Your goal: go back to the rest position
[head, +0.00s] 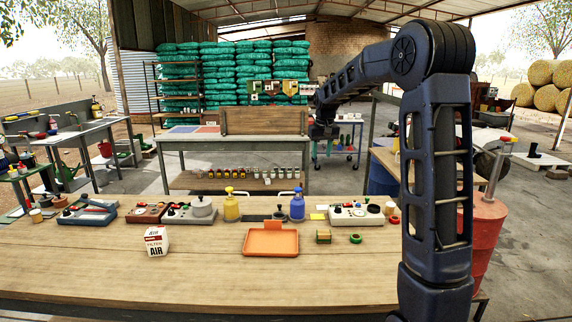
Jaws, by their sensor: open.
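My arm rises at the right of the head view, bends at the top and reaches forward and left. My gripper (323,132) hangs at its end, small and dark, above the back of the wooden workbench (200,270). It is open, and I see nothing held in it. It is apart from the things on the bench; its fingertips are hard to make out against the background.
A red barrel (484,240) stands right. The bench's front is clear.

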